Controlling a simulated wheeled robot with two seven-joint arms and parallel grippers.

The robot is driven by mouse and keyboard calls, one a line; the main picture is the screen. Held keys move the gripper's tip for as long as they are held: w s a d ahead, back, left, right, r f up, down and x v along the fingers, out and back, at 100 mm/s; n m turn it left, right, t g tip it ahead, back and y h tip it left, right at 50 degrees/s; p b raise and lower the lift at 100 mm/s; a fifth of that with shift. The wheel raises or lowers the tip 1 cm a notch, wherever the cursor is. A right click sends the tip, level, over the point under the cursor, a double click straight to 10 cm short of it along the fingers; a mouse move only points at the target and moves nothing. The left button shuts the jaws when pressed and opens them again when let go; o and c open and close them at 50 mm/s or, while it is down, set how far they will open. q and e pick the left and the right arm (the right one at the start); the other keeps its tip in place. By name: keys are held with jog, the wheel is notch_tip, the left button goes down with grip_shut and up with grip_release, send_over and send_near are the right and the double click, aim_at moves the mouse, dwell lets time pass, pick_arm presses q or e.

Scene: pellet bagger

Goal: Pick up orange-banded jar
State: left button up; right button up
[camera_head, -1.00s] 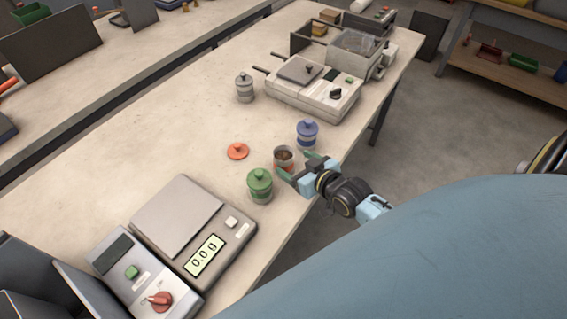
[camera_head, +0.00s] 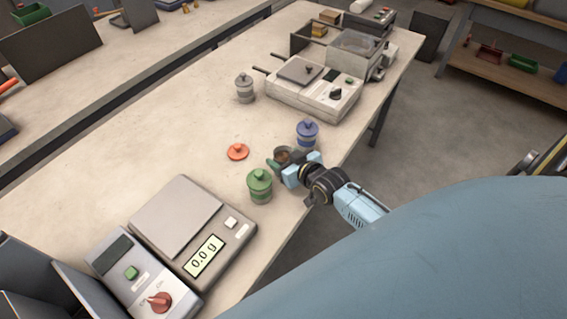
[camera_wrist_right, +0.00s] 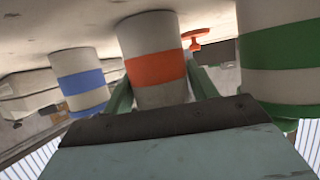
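The orange-banded jar (camera_wrist_right: 155,68) stands between the two green fingers of my right gripper (camera_wrist_right: 160,90) in the right wrist view. The fingers look spread on either side of it, and I cannot see firm contact. In the head view the jar (camera_head: 283,156) is lidless with brown contents, partly hidden by my right gripper (camera_head: 284,166). Its orange lid (camera_head: 238,151) lies on the table to its left. My left gripper is not in view.
A green-lidded jar (camera_head: 260,185) and a blue-lidded jar (camera_head: 307,134) stand close on either side. A grey-lidded jar (camera_head: 245,88) is farther back. A scale (camera_head: 186,222) sits at front left, a sealer-like machine (camera_head: 315,90) behind. The table (camera_head: 150,140) is clear at left.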

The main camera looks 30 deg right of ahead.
jog(key=c, duration=0.9)
